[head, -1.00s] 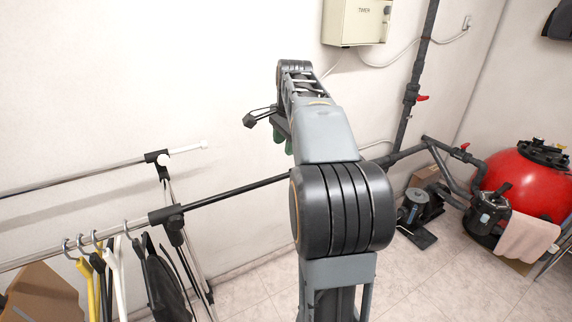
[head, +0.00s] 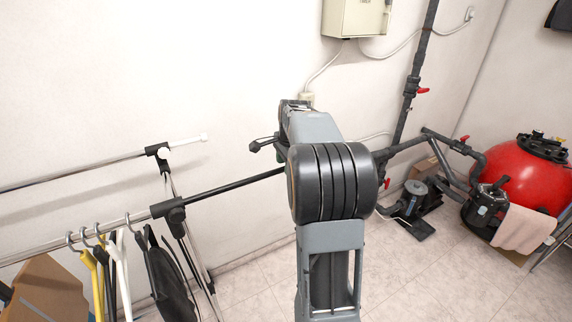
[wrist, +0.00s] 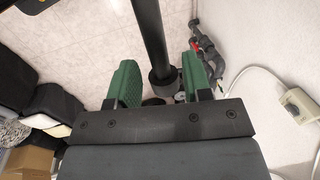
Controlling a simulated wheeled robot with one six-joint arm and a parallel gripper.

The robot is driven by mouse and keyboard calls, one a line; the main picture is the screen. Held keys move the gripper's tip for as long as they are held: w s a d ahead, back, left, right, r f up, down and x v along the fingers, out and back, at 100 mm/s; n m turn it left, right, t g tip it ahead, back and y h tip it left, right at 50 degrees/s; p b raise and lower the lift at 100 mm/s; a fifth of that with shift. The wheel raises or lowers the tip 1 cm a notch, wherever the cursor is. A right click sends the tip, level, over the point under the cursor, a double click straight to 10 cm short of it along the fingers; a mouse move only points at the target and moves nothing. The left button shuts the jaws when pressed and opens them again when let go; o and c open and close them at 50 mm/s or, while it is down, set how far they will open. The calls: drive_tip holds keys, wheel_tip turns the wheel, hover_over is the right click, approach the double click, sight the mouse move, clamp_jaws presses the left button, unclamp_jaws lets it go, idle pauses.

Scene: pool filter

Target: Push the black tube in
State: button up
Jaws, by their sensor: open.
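The black tube (head: 240,184) sticks out of a joint on the clothes rack in the head view. It runs right and slightly up until my arm hides its far end. In the wrist view a dark tube (wrist: 150,35), seemingly the same one, comes down from the top edge and ends in a thicker collar between the green fingers. My gripper (wrist: 159,65) is open, one finger on each side of that tube. I see gaps beside it; whether anything touches it I cannot tell.
The clothes rack (head: 60,243) carries hangers and a dark bag (head: 168,278). The wall is close behind; a white socket with a cable (wrist: 299,105) is on it. Grey pipes (head: 411,85), a pump (head: 413,205) and a red filter tank (head: 528,178) stand at right.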

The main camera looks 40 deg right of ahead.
drive_tip(key=shift+f, duration=0.35)
clamp_jaws()
idle(0.3)
